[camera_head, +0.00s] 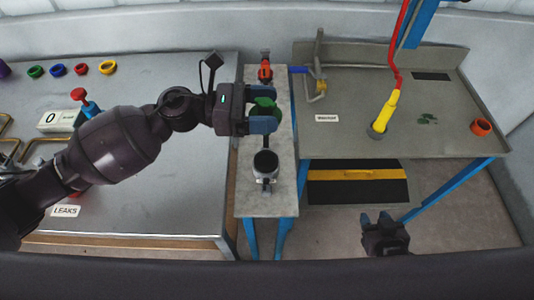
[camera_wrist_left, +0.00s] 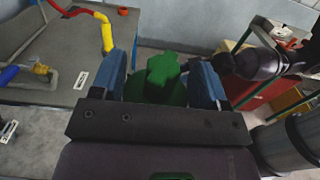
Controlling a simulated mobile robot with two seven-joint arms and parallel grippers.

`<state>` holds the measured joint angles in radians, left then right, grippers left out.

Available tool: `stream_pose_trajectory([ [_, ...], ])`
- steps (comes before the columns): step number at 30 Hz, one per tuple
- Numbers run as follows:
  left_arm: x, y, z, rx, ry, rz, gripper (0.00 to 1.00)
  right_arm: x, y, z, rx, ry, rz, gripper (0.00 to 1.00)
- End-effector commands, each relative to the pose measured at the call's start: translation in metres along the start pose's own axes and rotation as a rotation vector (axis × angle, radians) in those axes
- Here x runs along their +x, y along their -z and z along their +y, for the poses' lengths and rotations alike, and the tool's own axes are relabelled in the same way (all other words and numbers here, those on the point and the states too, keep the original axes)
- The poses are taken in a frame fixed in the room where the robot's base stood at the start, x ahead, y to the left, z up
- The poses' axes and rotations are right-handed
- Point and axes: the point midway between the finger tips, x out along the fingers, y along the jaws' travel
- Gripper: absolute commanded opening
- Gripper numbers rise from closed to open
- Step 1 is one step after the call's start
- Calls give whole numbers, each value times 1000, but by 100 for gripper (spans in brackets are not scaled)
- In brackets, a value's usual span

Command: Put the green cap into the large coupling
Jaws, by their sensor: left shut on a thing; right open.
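The green cap (camera_head: 265,106) is held between the blue fingers of my left gripper (camera_head: 264,114), above the narrow grey bench. In the left wrist view the green cap (camera_wrist_left: 160,80), with its raised cross-shaped grip, sits between both fingers (camera_wrist_left: 160,84). A round fitting with a dark top and pale body (camera_head: 265,163) stands on the narrow bench, below the cap in the picture and apart from it. It looks like the large coupling, but no label confirms this. My right gripper (camera_head: 376,218) is open and empty at the lower right.
The narrow bench (camera_head: 266,204) has a red fitting (camera_head: 265,69) at its far end. Several coloured rings and a scale (camera_head: 59,120) are on the left table.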

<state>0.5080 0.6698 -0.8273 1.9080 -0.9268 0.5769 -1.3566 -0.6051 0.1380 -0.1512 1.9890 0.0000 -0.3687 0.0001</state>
Motion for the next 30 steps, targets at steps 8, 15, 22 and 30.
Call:
stream_pose_trajectory([
  [8, 0, 62, 0, -5, -1, -1, 44, 1, -5, -1, 1, 0, -2, 43],
  [15, 0, 102, 0, -2, -1, -1, 44, 4, -6, 0, -3, 1, 0, 43],
  [22, 0, 118, 0, -1, -1, -1, 44, 7, -2, 1, -8, 2, 8, 43],
  [30, 0, 151, 0, -1, -1, -1, 44, 9, -6, 1, -8, 2, 6, 43],
])
